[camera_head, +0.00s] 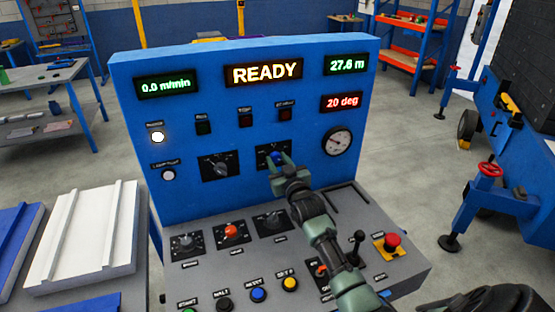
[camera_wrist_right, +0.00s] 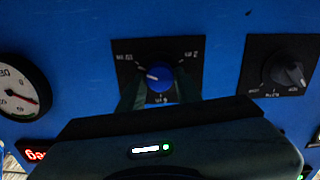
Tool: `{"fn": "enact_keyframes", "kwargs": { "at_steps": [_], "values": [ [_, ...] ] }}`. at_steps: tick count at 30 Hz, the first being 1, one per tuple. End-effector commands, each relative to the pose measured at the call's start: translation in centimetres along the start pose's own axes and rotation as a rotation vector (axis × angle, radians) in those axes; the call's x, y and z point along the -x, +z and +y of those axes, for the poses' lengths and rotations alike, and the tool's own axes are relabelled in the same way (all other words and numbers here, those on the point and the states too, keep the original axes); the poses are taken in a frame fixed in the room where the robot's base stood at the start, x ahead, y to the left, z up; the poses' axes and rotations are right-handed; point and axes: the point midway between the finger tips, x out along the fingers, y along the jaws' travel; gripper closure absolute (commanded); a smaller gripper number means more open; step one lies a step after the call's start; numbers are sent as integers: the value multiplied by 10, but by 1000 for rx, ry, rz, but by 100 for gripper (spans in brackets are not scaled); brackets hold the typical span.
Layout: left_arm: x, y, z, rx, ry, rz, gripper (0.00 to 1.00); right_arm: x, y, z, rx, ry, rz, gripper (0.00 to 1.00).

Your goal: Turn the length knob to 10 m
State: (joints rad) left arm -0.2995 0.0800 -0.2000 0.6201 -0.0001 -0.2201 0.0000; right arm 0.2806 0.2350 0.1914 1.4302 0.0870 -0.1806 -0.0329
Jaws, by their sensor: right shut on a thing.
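The length knob (camera_wrist_right: 160,78) is a blue round knob on a black square plate on the upright blue panel. In the right wrist view, which shows it upside down, its white pointer mark points left. Small white labels surround it, and one below it seems to read 6 m. In the head view the knob (camera_head: 279,156) is partly hidden by my right gripper (camera_head: 278,162). My right gripper is shut on the knob, with a dark green finger on each side. The display (camera_head: 346,64) at top right reads about 27.6 m. My left gripper is not in view.
A black selector knob (camera_head: 220,167) sits left of the length knob, and a round gauge (camera_head: 337,142) sits right. The sloped desk below holds more knobs, a joystick (camera_head: 356,244) and a red emergency button (camera_head: 392,241). The READY display (camera_head: 264,72) is lit above.

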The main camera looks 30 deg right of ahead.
Motion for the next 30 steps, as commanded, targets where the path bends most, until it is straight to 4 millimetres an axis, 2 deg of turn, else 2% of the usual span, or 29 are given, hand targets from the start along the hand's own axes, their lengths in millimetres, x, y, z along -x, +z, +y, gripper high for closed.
{"fn": "enact_keyframes", "kwargs": {
  "at_steps": [10,25,26,27,30],
  "values": [
    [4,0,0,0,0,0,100,0,4,0,-117,0,-8,100],
    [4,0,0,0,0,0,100,1,5,0,-132,-1,-9,100],
    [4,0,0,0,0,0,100,1,5,0,-132,-1,-9,58],
    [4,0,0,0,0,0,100,1,4,0,-132,-1,-8,47],
    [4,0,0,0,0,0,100,0,3,0,-131,-1,-6,45]
  ]
}}
